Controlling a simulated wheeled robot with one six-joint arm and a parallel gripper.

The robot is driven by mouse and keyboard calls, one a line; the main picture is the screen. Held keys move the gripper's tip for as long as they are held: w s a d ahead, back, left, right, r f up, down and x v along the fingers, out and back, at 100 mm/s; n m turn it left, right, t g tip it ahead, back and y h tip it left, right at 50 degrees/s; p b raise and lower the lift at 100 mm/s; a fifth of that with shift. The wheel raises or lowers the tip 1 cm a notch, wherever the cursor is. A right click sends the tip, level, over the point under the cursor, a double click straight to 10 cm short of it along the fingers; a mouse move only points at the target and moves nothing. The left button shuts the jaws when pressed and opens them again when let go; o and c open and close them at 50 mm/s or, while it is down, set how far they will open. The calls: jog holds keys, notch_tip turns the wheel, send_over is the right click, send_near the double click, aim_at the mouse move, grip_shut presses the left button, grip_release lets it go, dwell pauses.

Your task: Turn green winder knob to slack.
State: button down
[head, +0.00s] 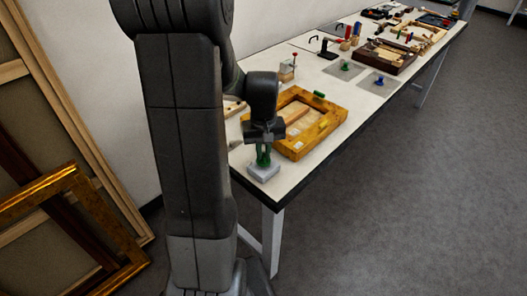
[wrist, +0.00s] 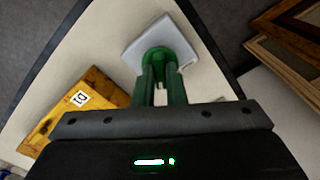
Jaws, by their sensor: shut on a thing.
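The green winder knob (wrist: 158,57) stands on a pale grey square base (wrist: 133,50) near the table corner. In the head view the base (head: 264,171) sits at the table's near end, and the knob is mostly hidden by the fingers. My gripper (head: 263,158) points down over it. In the wrist view my gripper (wrist: 160,75) has its two green-looking fingers close together, one on each side of the knob, shut on it. The knob's angle cannot be read.
A golden wooden frame (head: 335,113) lies on the table right beside my gripper. Farther along the white table (head: 318,160) are a blue knob (head: 380,80), another green knob (head: 345,65) and several tools. Gilt frames (head: 60,185) lean at the left. The floor at right is clear.

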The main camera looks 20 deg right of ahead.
aim_at(264, 155)
jog(key=n, duration=0.6)
jog(key=shift+n, duration=0.4)
dwell(0.4)
jog(key=c, duration=1.5)
grip_release()
jog(key=shift+r, duration=0.1)
notch_tip(264, 155, up, 14)
jog(key=shift+f, duration=0.15)
